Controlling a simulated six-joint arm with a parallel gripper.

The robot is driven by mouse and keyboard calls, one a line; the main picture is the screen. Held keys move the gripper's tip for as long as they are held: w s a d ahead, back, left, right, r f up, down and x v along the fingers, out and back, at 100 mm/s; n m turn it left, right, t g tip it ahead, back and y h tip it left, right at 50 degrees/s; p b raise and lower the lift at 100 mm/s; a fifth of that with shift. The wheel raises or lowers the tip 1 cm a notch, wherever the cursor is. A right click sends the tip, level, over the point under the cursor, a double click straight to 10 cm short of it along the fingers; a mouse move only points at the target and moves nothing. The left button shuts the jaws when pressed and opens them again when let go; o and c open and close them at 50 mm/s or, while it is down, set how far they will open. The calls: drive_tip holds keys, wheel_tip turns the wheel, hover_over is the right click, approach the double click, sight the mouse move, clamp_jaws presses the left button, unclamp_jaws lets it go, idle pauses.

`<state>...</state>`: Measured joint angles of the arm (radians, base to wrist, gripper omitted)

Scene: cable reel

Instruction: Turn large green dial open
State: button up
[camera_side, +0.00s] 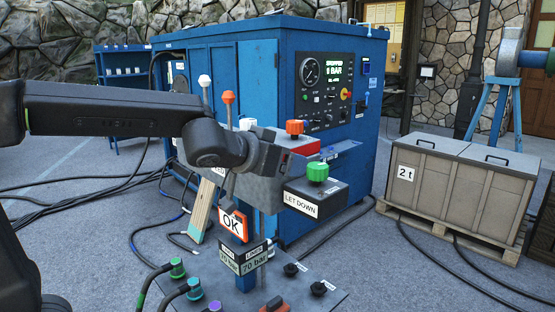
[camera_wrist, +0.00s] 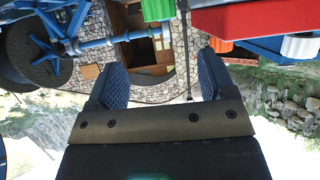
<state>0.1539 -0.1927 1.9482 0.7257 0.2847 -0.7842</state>
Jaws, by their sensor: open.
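The large green dial (camera_side: 317,172) sits upright on a dark box labelled LET DOWN (camera_side: 310,200) in the side view. My gripper (camera_wrist: 163,82) shows in the wrist view with its two blue ridged fingers apart and nothing between them. In the side view its end is left of the LET DOWN box, and the fingertips cannot be made out. The wrist view is upside down.
A red box with an orange knob (camera_side: 295,128) stands just behind the green dial. Levers with a white ball (camera_side: 205,81) and an orange ball (camera_side: 228,97) rise near my arm. An OK sign (camera_side: 231,222) and a low panel with hose plugs (camera_side: 177,268) lie in front.

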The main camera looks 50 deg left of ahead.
drive_tip(key=shift+s+r, duration=0.15)
drive_tip(key=shift+s, duration=0.35)
drive_tip(key=shift+w+d, duration=0.1)
drive_tip(key=n+g+y, duration=0.3)
drive_tip(key=n+y, duration=0.4)
drive_tip(key=y, duration=0.1)
approach(318, 169)
drive_tip(key=x, duration=1.2)
drive_tip(key=shift+w, duration=0.15)
